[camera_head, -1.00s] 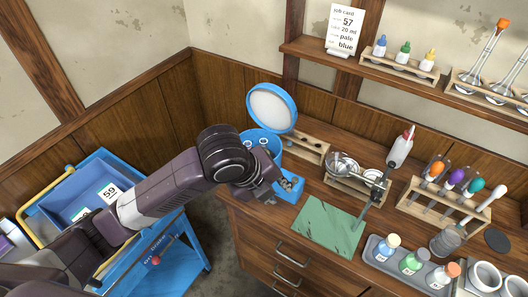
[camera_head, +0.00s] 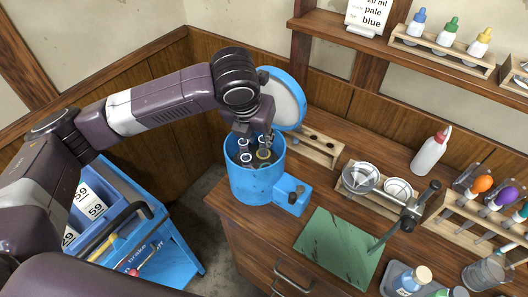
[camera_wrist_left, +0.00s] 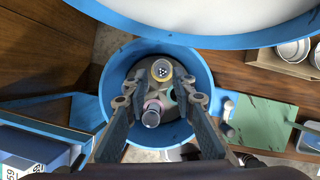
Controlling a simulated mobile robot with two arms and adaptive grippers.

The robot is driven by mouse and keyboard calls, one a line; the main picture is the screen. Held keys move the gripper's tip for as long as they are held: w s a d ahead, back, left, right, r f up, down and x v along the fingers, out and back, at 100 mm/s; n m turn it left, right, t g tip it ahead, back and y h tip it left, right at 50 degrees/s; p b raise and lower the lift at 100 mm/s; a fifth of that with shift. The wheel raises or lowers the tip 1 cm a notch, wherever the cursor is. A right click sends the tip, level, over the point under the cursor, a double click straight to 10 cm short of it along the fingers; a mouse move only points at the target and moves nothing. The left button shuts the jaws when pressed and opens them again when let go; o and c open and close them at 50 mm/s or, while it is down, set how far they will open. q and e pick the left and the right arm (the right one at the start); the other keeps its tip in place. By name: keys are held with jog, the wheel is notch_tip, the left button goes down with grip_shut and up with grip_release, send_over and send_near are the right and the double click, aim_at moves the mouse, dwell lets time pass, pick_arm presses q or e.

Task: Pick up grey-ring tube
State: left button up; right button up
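The blue round centrifuge (camera_head: 258,185) stands at the bench's left end with its lid (camera_head: 284,104) raised. In the left wrist view I look down into its bowl (camera_wrist_left: 190,62). A tube with a pale yellowish top (camera_wrist_left: 161,69) stands at the far side of the bowl. A dark-topped tube (camera_wrist_left: 151,118) with a pinkish ring shows nearer, between the fingers. A greenish ring shows beside them. I cannot tell which is the grey-ring tube. My left gripper (camera_wrist_left: 160,101) is open over the bowl, its fingers apart, pointing down. My right gripper is not in view.
A green mat (camera_head: 337,246), a stand with dishes (camera_head: 372,193) and a white wash bottle (camera_head: 430,152) are to the right. A blue cart (camera_head: 165,245) stands at the lower left.

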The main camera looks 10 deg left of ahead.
aim_at(262, 142)
pick_arm(q)
jog(key=shift+w+f, duration=0.1)
jog(key=shift+f, duration=0.35)
jog(key=p+x, duration=0.1)
jog(key=x, duration=0.2)
jog(key=shift+d+p, duration=0.15)
jog(key=shift+p, duration=0.15)
jog(key=shift+x, duration=1.05)
jog(key=c, duration=0.5)
jog(key=shift+r, duration=0.1)
jog(key=shift+c, duration=0.7)
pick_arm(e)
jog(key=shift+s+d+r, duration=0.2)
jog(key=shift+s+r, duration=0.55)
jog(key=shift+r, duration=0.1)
